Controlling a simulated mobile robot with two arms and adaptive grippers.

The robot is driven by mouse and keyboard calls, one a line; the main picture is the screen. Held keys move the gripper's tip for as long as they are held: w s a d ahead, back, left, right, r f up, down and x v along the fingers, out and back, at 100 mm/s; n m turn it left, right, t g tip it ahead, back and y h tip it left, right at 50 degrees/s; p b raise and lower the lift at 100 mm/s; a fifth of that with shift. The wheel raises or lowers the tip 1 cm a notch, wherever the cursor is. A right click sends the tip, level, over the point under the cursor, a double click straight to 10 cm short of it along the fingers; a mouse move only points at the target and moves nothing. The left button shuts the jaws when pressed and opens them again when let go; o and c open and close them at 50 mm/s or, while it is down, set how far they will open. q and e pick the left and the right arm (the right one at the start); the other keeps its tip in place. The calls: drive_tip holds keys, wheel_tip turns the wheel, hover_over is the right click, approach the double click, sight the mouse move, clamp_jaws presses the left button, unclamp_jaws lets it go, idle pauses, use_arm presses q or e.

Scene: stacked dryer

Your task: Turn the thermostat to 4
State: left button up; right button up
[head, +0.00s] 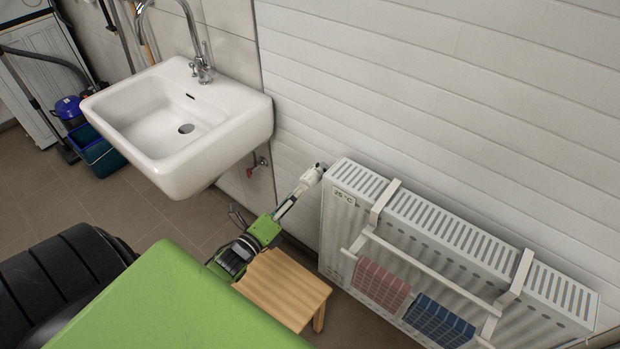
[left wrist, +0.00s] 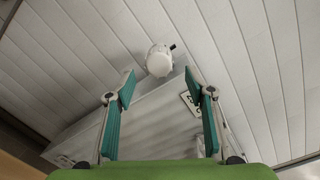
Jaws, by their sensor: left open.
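The thermostat is a small white knob (head: 312,174) at the upper left end of the white radiator (head: 455,240), against the wall. In the left wrist view the knob (left wrist: 159,62) shows its round white face, with a small dark piece at its upper right. The numbers on it cannot be read. My left gripper (head: 292,197) reaches up toward the knob from below left. In the left wrist view its two teal-padded fingers (left wrist: 162,88) are open, with the knob beyond the gap between their tips. Nothing is held. My right gripper is not in view.
A wooden stool (head: 284,288) stands below my left gripper. A white sink (head: 180,120) is on the wall at the left. A rack (head: 432,262) with red and blue cloths hangs on the radiator, which bears a 25 °C label. Blue buckets stand far left.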

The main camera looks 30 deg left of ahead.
sight(309, 180)
use_arm(q)
drive_tip(key=w, duration=0.6)
drive_tip(key=shift+w, duration=0.85)
drive_tip(key=shift+c, duration=1.2)
drive_tip(key=c, duration=0.9)
drive_tip(key=shift+o, duration=0.2)
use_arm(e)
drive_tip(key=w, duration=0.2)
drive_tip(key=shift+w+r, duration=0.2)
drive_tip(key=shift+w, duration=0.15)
